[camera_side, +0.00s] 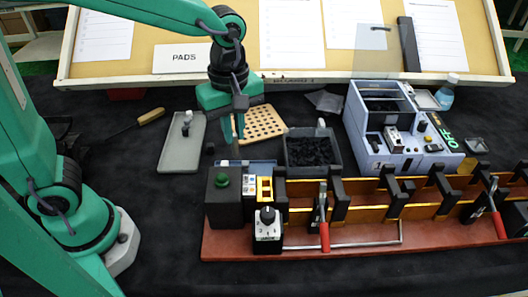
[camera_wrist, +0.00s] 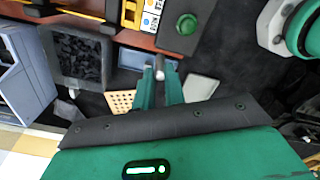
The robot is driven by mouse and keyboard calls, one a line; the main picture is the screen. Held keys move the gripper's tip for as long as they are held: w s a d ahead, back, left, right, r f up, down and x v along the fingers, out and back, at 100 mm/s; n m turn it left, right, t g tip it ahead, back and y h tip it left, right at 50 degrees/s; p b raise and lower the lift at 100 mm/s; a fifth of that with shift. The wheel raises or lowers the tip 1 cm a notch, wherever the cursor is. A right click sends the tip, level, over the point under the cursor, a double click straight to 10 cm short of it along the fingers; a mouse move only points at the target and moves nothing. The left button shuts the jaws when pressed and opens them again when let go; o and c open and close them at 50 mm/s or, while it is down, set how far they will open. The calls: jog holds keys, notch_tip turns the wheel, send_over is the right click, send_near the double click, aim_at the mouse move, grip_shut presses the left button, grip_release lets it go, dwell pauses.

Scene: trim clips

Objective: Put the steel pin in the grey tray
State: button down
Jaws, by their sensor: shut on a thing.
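The grey tray (camera_side: 172,158) lies flat on the dark cloth, left of my gripper in the side view. A small grey and dark piece (camera_side: 187,124) stands at its far end. Part of the tray also shows in the wrist view (camera_wrist: 203,88), right of the fingers. My gripper (camera_side: 238,134) points down beside the perforated tan board (camera_side: 262,124), to the right of the tray. In the wrist view my gripper (camera_wrist: 160,66) is shut on a small light-grey round-ended thing, which looks like the steel pin (camera_wrist: 160,75). The fingers hide most of the pin.
A dark bin (camera_side: 338,165) of black pieces stands right of the board. A shallow blue tray (camera_wrist: 131,59) lies near the fingers. A red-brown base (camera_side: 225,246) with black clips and red-handled levers runs along the front. A blue-grey machine (camera_side: 365,133) stands at the right.

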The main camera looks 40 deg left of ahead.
jog(key=a+f+n, duration=0.1)
jog(key=a+n, duration=0.3)
jog(key=a, duration=0.4)
jog(key=w+a+f+n, duration=0.1)
jog(key=a+f+n, duration=0.1)
jog(key=a+n, duration=0.3)
jog(key=a, duration=0.3)
jog(key=shift+w+f, duration=0.25)
jog(key=w+a+f, duration=0.1)
jog(key=a+f, duration=0.6)
jog(key=a, duration=0.4)
jog(key=shift+w+a, duration=0.2)
jog(key=shift+a, duration=0.05)
jog(key=shift+f, duration=2)
